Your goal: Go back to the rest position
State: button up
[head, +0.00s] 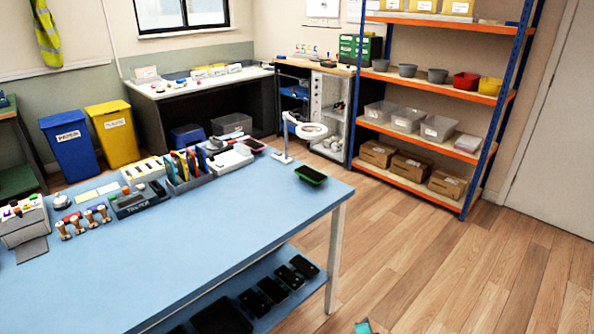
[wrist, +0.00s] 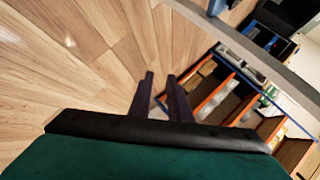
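My gripper (wrist: 160,77) shows in the wrist view, its two dark fingers reaching forward from a wide black palm with a green body behind it. The fingers stand apart with floor seen between them, and nothing is held. It hangs over open wooden floor (wrist: 75,60), clear of any object. In the head view the gripper is not seen; a small teal piece (head: 364,326) at the bottom edge may be part of my arm, but I cannot tell.
An orange-and-blue rack (head: 424,142) stands at the back right. The floor (head: 470,265) at right is clear.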

jog(key=s+a+f+n+g+y+p, duration=0.35)
jog(key=s+a+n+g+y, duration=0.2)
jog(key=s+a+n, duration=0.55)
jog(key=s+d+n+g+h, duration=0.1)
jog(key=s+g, duration=0.4)
jog(key=s, duration=0.6)
jog(key=s+d+n+g+h+b, duration=0.1)
jog(key=s+n+g, duration=0.2)
jog(key=s, duration=0.9)
jog(key=shift+r+n+g, duration=0.3)
jog(key=shift+r+g, duration=0.05)
jog(key=shift+g, duration=0.9)
jog(key=shift+h, duration=0.25)
